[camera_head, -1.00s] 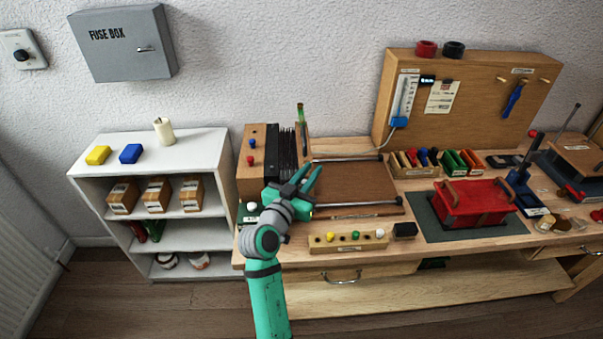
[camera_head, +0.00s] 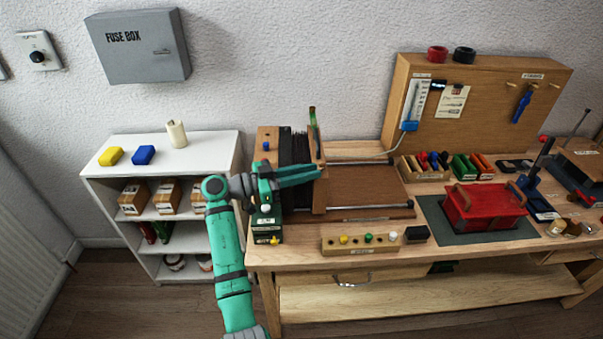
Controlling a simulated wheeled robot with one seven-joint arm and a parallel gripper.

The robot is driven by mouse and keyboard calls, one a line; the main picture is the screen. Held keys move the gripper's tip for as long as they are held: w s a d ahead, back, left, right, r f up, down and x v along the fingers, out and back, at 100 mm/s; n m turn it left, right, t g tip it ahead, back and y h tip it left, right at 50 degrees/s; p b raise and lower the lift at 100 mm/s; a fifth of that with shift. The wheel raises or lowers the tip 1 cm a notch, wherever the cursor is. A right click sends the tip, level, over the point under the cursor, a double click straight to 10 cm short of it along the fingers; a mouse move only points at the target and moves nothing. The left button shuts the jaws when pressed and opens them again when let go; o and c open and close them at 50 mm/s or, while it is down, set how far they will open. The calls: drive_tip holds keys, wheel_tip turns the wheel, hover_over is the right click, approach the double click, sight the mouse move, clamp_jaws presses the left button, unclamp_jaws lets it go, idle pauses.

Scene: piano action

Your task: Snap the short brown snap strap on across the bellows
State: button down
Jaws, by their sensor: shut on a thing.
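The black pleated bellows (camera_head: 292,147) stand at the left end of the bench, between a wooden block (camera_head: 267,133) and an upright wooden board (camera_head: 319,202). My gripper (camera_head: 319,172) reaches across the front of the bellows from the left. Its fingers point right and their tips meet the board's front edge; it looks shut on that board. The fingers and wrist hide part of the bellows and block. I cannot pick out the short brown snap strap.
A brown board (camera_head: 375,185) with metal rods lies right of the bellows. A wooden holder with coloured pegs (camera_head: 345,247) stands at the front edge. A red case (camera_head: 484,212) rests on a dark mat further right. A white shelf (camera_head: 205,147) stands left.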

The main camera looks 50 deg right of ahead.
drive_tip(key=shift+w+d+m+g+y, duration=0.1)
drive_tip(key=shift+w+m+g+y, duration=0.25)
drive_tip(key=shift+m+g+y, duration=0.4)
drive_tip(key=c, duration=1.7)
unclamp_jaws()
drive_tip(key=v, duration=1)
drive_tip(key=shift+w+f, duration=0.1)
drive_tip(key=shift+w, duration=0.25)
